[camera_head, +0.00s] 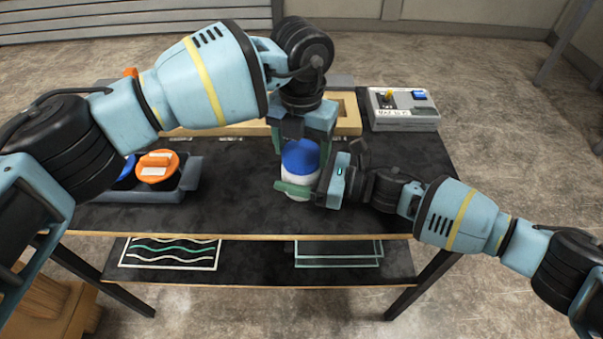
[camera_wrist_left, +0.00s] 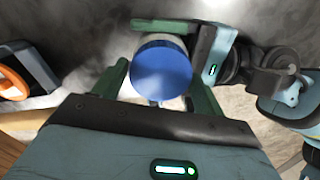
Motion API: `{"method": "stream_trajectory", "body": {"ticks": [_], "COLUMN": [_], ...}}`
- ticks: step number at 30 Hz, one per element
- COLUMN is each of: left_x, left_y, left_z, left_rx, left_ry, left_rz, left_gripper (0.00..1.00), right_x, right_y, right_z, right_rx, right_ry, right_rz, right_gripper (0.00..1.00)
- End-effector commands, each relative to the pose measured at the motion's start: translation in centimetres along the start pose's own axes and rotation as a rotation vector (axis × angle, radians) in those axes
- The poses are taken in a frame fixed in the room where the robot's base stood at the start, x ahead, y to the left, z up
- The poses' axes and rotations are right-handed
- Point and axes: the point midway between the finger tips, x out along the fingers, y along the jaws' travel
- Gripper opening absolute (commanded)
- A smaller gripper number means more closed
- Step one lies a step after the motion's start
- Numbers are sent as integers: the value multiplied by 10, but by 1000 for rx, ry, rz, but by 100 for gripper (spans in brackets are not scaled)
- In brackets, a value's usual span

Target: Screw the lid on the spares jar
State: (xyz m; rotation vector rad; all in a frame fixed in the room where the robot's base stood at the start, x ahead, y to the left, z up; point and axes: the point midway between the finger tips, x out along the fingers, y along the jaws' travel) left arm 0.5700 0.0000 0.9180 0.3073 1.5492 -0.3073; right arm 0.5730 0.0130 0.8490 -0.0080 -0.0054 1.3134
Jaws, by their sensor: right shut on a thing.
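The spares jar (camera_head: 300,195) stands upright on the dark bench top, its white body partly hidden by a green finger. The blue lid (camera_head: 300,158) sits on top of the jar and shows as a round blue disc in the left wrist view (camera_wrist_left: 162,72). My right gripper (camera_head: 303,189) comes from the right and is shut on the jar's body. My left gripper (camera_head: 303,138) points down from above. Its fingers are open, one on each side of the lid, close to its rim; I cannot tell whether they touch it.
A grey tray (camera_head: 135,196) at the left holds an orange-topped round thing (camera_head: 158,166) and a blue one (camera_head: 127,172). A wooden frame (camera_head: 349,116) lies behind the jar. A grey control box (camera_head: 403,110) stands back right.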

Motion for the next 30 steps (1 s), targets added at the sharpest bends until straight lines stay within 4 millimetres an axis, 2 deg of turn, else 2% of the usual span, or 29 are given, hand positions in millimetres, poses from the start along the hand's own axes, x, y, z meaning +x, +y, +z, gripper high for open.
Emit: {"method": "stream_trajectory", "body": {"ticks": [1, 7, 11, 14, 30], "left_x": [0, 0, 0, 0, 0], "left_y": [0, 0, 0, 1, 1], "left_z": [0, 0, 0, 0, 1], "left_rx": [0, 0, 20, 105, 948], "left_ry": [0, 0, 0, 0, 0], "left_rz": [0, 1, 1, 2, 3], "left_gripper": [64, 38, 37, 37, 37], "right_x": [0, 0, 0, 0, 0], "right_y": [0, 0, 0, 0, 0], "right_z": [0, 0, 0, 0, 0], "right_rx": [-1, 0, 0, 0, -1], "right_ry": [0, 0, 0, 0, 0], "right_rz": [0, 0, 0, 0, 0], "right_gripper": [6, 6, 6, 6, 6]}}
